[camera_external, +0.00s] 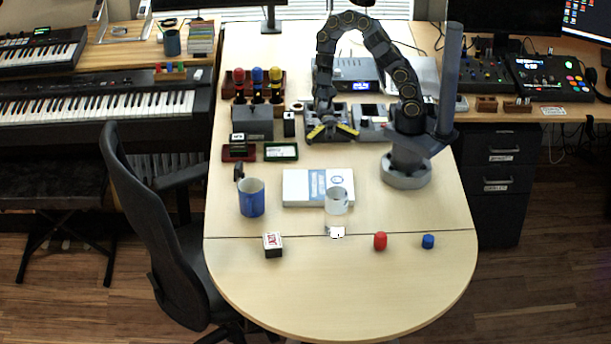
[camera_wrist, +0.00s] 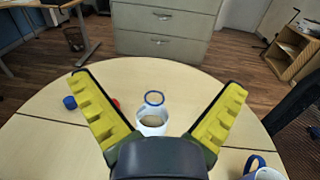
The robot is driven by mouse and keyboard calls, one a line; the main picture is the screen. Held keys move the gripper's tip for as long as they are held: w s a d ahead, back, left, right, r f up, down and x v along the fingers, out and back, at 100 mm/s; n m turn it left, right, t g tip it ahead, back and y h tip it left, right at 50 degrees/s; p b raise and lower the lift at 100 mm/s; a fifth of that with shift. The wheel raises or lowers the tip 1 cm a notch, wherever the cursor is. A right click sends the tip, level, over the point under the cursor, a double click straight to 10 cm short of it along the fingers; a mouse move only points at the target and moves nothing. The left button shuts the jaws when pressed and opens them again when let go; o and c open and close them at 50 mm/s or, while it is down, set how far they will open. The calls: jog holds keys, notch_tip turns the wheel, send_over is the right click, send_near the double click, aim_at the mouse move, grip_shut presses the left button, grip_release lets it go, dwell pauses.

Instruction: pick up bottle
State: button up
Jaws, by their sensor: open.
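Several dark upright items (camera_external: 257,88) with red, blue and yellow tops stand in a rack at the back. My gripper (camera_external: 332,131) is above the back-middle of the table, behind the pale vessel. In the wrist view its yellow fingers (camera_wrist: 160,112) are spread wide, with nothing held.
A blue mug (camera_external: 251,199) stands left of the box (camera_external: 300,188). A small labelled block (camera_external: 272,245), a white piece (camera_external: 336,232), a red cylinder (camera_external: 380,241) and a blue one (camera_external: 428,241) are nearer the front. The rounded front table end (camera_external: 345,300) is clear.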

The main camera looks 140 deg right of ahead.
send_near(338, 212)
jog(key=shift+w+a, duration=0.25)
jog(key=shift+a, duration=0.3)
jog(key=shift+f, duration=0.1)
jog(key=shift+x, duration=3.9)
jog(key=c, duration=1.2)
jog(key=shift+o, duration=0.2)
